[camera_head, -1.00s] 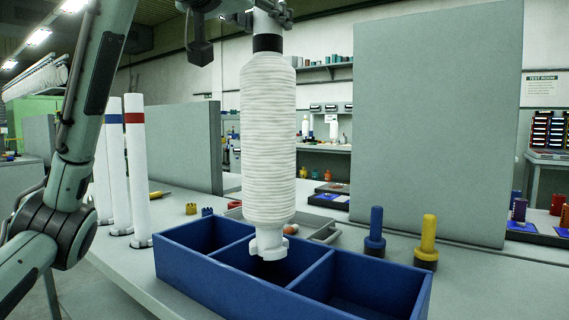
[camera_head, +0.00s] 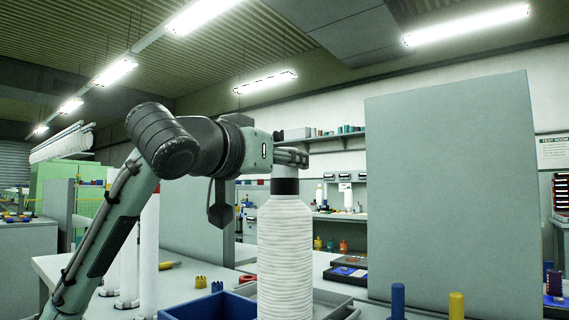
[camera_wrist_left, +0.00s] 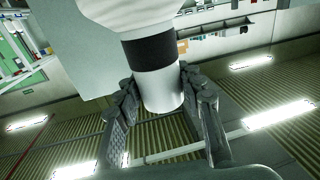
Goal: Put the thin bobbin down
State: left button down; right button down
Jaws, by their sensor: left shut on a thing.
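The thin bobbin (camera_head: 285,250) is wound with white yarn and has a black band near its top. It stands upright in the head view, with its lower end cut off by the picture's bottom edge. My left gripper (camera_head: 291,158) is shut on the bobbin's white top end, above the black band. In the left wrist view, the fingers (camera_wrist_left: 160,88) lie on both sides of the bobbin's white end (camera_wrist_left: 160,90). Whether the bobbin's foot touches anything is hidden. My right gripper is out of view.
A blue divided box (camera_head: 205,306) shows at the bottom edge, beside and behind the bobbin. A blue peg (camera_head: 397,300) and yellow peg (camera_head: 456,306) stand to the right. A grey panel (camera_head: 450,190) rises behind them. White tubes (camera_head: 149,255) stand at left.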

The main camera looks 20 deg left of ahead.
pick_arm(q)
jog(key=shift+s+r, duration=0.1)
jog(key=c, duration=1)
grip_release()
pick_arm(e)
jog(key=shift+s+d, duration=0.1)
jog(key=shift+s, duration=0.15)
pick_arm(q)
jog(key=s, duration=0.4)
jog(key=s+a, duration=0.1)
jog(key=s, duration=0.3)
jog(key=s+a+b, duration=0.1)
jog(key=s, duration=0.2)
jog(key=shift+s+a, duration=0.1)
jog(key=shift+s, duration=0.3)
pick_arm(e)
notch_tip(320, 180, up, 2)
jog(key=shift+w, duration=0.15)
